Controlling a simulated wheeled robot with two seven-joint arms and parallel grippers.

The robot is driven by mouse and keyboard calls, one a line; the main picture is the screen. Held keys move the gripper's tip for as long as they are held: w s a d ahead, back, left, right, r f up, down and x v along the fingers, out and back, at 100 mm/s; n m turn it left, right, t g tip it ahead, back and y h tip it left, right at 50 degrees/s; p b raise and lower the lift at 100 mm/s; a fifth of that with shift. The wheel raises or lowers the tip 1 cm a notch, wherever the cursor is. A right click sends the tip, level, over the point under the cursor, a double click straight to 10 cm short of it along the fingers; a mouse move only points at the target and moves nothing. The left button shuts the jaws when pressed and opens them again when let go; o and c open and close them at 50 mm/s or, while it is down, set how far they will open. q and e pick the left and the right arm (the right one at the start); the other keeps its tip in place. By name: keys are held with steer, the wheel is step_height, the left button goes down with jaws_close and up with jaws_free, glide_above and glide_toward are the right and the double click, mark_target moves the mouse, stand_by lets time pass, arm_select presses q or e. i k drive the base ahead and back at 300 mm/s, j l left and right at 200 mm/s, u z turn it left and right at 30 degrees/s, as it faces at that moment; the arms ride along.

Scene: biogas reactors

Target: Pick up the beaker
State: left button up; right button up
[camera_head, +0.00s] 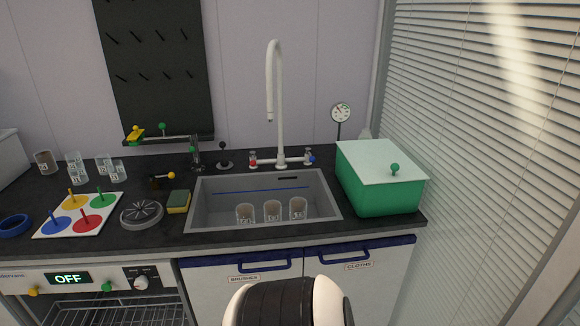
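Three small beakers with labels stand in a row inside the sink, a left one (245,213), a middle one (272,211) and a right one (298,208). They look brownish inside. Several clear beakers (78,176) stand in a group on the left of the dark counter. A darker brown beaker (44,161) stands alone at the far left. Which beaker the task means cannot be told from this view. Neither of my grippers shows. Only a white and black part of my own body shows at the bottom centre.
The sink (205,197) has a tall white faucet (281,120) behind it. A green box (378,191) with a pale lid stands right. A sponge (178,202), round drain-like piece (142,214), coloured-disc board (60,228) and blue ring (14,226) lie left. Blinds flank the right.

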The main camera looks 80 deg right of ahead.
mark_target(245, 212)
steer(key=z, duration=2.55)
steer(key=k+l, duration=0.05)
steer(key=l, duration=0.05)
